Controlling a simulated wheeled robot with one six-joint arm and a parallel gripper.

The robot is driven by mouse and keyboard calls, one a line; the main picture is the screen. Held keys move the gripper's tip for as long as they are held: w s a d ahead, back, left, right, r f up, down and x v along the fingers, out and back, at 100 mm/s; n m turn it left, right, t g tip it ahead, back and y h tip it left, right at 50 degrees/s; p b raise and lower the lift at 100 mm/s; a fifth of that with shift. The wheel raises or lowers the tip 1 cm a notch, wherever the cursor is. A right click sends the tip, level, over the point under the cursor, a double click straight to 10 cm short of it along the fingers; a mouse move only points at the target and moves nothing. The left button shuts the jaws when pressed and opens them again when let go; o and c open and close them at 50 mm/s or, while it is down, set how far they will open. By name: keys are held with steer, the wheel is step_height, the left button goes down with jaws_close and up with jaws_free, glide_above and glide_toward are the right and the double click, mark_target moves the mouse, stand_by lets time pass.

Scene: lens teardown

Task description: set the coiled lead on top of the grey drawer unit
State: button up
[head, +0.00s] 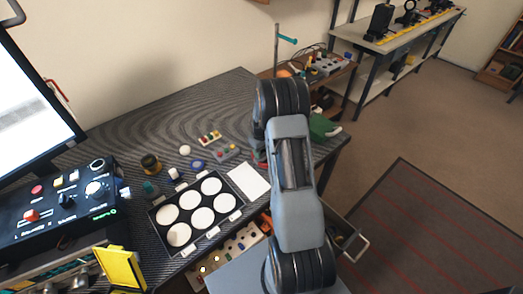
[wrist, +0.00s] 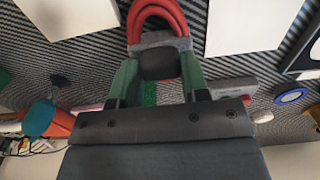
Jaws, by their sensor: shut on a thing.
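The coiled lead (wrist: 156,14) shows as thick red loops at the top of the wrist view. It comes out past a speckled grey piece at my fingertips. My gripper (wrist: 160,66) has green fingers closed on a dark part of it and holds it over the dark striped bench. In the head view my arm hides the gripper and nearly all of the lead. An open drawer (head: 347,238) with a metal handle shows at the bench's right, beside my arm. I cannot tell whether it belongs to the grey drawer unit, whose top I cannot make out.
A tray of white discs (head: 197,209) and a white card (head: 249,180) lie left of my arm. A black control box (head: 72,202) stands further left. A blue ring (head: 198,165) and small parts lie behind the tray. A green object (head: 323,127) sits right of my arm.

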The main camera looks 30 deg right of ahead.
steer(key=shift+f, duration=0.15)
steer(key=o, duration=1)
